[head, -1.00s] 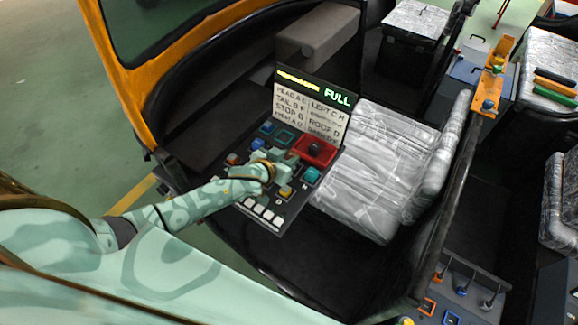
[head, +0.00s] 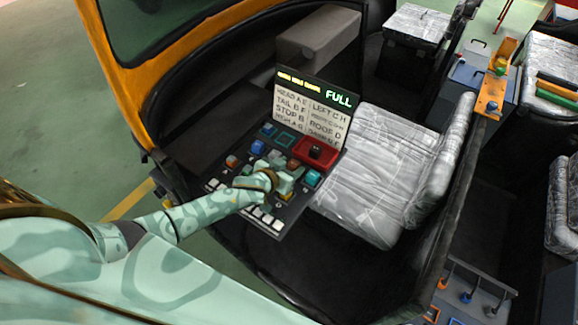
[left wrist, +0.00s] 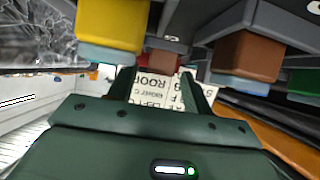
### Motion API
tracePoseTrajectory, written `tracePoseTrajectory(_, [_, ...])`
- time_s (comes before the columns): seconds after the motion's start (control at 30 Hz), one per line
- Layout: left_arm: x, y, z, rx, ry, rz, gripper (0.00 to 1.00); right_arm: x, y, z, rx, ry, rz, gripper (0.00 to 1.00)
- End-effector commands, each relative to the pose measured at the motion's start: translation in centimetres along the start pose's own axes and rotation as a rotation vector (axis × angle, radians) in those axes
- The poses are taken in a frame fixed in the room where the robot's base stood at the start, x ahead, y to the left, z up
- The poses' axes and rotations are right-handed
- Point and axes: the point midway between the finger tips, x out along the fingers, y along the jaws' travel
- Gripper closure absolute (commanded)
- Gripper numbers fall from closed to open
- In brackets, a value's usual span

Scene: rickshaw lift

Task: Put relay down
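The relays are small coloured blocks on a dark sloping panel (head: 222,198). They include a blue one (head: 258,147), a teal one (head: 312,178) and an orange-brown one (head: 232,161). A red tray (head: 329,157) at the panel's right holds a dark block (head: 316,152). My left gripper (head: 285,184) is low over the panel's middle. In the left wrist view, its fingers (left wrist: 160,92) stand apart, and the label card shows through the gap. A yellow block (left wrist: 112,24) and a brown block (left wrist: 245,56) lie beyond the fingers on either side. My right gripper is out of view.
The label card (head: 310,112) with a lit "FULL" display stands behind the panel. A plastic-wrapped seat (head: 370,170) is to the right. The orange-framed cab (head: 110,75) curves around the left. White switches (head: 265,217) line the panel's front edge.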

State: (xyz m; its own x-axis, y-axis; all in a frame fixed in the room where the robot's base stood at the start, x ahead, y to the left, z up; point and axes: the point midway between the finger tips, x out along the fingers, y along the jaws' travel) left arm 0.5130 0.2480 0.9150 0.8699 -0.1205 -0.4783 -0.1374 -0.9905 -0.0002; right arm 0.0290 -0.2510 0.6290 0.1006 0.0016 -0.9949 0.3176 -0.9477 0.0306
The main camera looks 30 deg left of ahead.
Motion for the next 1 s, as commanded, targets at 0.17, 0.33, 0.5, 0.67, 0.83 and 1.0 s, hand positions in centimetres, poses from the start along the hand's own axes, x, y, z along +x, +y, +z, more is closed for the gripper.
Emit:
tracePoseTrajectory(0.17, [-0.1,0.0,-0.1,0.001,0.000,0.000,0.50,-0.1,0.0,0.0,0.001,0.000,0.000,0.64])
tracePoseTrajectory(0.33, [-2.0,0.0,-0.4,-0.002,0.000,0.002,0.50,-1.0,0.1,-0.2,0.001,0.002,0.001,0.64])
tracePoseTrajectory(0.5, [-6.1,0.0,-0.5,-0.001,-0.001,0.001,0.50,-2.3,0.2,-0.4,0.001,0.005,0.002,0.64])
tracePoseTrajectory(0.67, [-9.6,0.0,-0.4,-0.001,-0.001,0.001,0.50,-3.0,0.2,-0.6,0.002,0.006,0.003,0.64])
tracePoseTrajectory(0.83, [-11.7,0.0,-0.3,0.001,0.000,0.000,0.50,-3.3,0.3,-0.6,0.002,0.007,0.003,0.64])
tracePoseTrajectory(1.0, [-12.2,0.0,-0.3,0.002,0.001,0.000,0.50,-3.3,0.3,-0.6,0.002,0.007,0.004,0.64])
